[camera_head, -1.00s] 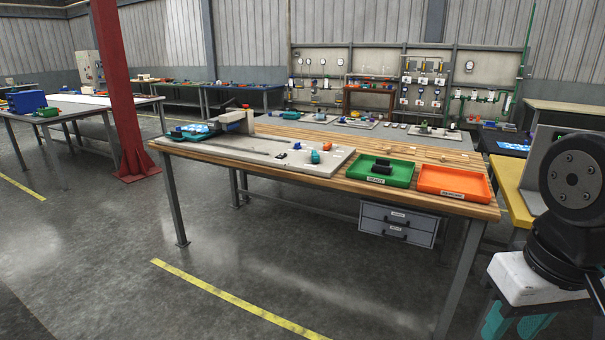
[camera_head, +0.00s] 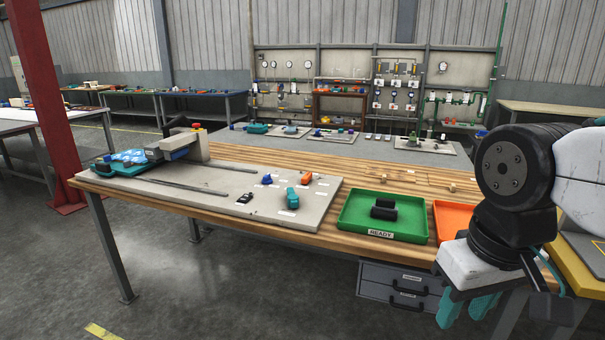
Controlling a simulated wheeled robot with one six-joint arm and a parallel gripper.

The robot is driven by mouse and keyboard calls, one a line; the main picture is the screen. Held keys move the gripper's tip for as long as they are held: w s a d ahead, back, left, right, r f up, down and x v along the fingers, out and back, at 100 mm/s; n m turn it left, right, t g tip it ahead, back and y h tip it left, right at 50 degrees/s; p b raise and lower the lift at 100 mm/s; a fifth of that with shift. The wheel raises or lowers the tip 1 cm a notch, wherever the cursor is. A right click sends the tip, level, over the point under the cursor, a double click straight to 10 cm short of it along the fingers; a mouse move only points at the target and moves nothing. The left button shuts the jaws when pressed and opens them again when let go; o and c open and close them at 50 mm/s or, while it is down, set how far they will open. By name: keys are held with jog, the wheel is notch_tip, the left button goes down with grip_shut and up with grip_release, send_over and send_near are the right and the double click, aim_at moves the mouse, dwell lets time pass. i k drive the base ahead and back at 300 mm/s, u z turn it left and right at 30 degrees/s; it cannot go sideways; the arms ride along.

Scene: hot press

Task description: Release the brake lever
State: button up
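The hot press (camera_head: 180,150) stands on a grey base plate (camera_head: 215,207) with two rails, at the left of the wooden workbench. A black lever (camera_head: 174,123) juts up by the press head. A teal lever-like part (camera_head: 292,198), an orange part (camera_head: 306,177), a blue knob (camera_head: 267,180) and a small black switch (camera_head: 244,198) sit on the plate's right part. I cannot tell which is the brake lever. My gripper (camera_head: 467,309) hangs at the lower right, its teal fingers apart and empty, well away from the press controls.
A green tray (camera_head: 353,224) labelled READY holds black cylinders (camera_head: 384,208). An orange tray (camera_head: 446,222) is partly hidden by my arm. A drawer unit (camera_head: 400,290) hangs under the bench. A red column (camera_head: 46,100) stands at the left. The floor before the bench is clear.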

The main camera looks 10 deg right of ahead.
aim_at(306, 178)
jog(key=k, duration=0.6)
jog(key=z, duration=0.35)
jog(key=i, duration=1.6)
jog(key=u, duration=0.55)
